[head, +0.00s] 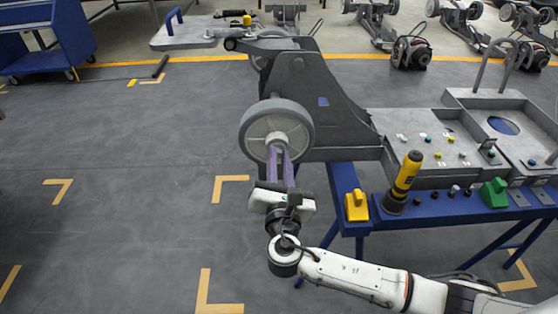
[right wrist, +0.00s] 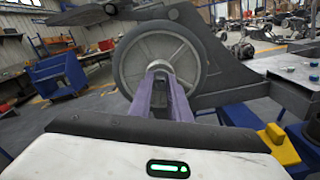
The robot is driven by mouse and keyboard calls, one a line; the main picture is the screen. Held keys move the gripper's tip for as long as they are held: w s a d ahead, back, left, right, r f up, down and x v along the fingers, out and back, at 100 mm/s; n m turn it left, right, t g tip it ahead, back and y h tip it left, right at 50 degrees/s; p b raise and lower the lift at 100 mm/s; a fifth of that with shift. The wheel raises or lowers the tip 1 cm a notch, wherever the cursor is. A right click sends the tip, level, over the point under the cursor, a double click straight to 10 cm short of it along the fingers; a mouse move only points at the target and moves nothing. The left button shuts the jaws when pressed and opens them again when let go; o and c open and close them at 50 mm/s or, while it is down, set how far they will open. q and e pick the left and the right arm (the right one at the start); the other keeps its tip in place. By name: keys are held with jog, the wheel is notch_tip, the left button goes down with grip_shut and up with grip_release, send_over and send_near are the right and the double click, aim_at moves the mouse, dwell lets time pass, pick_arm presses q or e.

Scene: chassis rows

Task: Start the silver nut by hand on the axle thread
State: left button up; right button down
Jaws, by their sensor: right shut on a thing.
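The grey wheel (head: 300,122) with a pale hub is mounted on the side of the dark chassis (head: 325,112). My right gripper (head: 279,153) is at the wheel's centre, its two purple fingers pointing at the hub. In the right wrist view the fingers close on a small silver round piece, the silver nut (right wrist: 160,66), right in front of the hub. The fingers hide most of the nut and the axle thread, so I cannot tell whether the thread is engaged. My left gripper is not in view.
A blue cart (head: 40,45) stands far left. The floor left of the wheel is clear.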

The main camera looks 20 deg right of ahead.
jog(key=shift+d, duration=0.1)
jog(key=shift+f+m+b, duration=0.2)
jog(key=shift+m+b, duration=0.75)
jog(key=shift+m, duration=0.05)
jog(key=shift+d+m+b, duration=0.1)
jog(key=shift+m+b, duration=0.65)
jog(key=shift+m, duration=0.25)
jog(key=shift+m+b, duration=0.3)
jog(key=shift+m, duration=0.3)
jog(key=c, duration=1.6)
grip_release()
